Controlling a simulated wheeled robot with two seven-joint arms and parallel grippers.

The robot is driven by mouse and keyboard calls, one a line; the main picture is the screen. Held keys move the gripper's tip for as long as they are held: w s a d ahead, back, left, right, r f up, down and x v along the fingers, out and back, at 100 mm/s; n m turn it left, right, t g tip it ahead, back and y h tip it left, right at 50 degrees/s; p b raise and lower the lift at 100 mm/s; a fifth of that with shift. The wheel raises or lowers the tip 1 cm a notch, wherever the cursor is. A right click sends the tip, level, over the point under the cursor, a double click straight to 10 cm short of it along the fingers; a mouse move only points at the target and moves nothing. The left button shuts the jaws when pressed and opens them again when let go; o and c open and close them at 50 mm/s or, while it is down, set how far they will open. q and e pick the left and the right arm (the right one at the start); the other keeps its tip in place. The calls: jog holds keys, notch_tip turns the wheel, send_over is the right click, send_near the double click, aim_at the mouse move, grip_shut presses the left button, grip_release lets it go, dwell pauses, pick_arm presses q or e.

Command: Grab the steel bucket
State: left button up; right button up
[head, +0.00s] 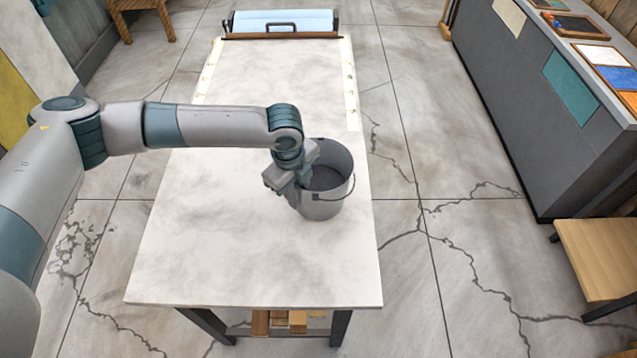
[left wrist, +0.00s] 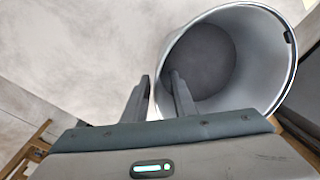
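The steel bucket (head: 325,207) stands upright near the right edge of the pale table (head: 215,245), its wire handle hanging at the front right. In the left wrist view the bucket (left wrist: 262,50) shows its round mouth and dark inside. My left gripper (head: 292,192) points down at the bucket's left rim. In the left wrist view the left gripper (left wrist: 160,82) has one finger outside the rim and the other inside the mouth. A gap shows between the fingers, with the thin wall between them. The lower finger contact is hard to see. My right gripper is in neither view.
A blue-topped roll holder (head: 280,20) sits at the table's far end. A grey counter (head: 540,110) with coloured sample boards stands at the right. A wooden bench (head: 605,255) is at the lower right.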

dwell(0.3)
pick_arm(q)
grip_shut()
jog(key=shift+r, duration=0.1)
dwell(1.2)
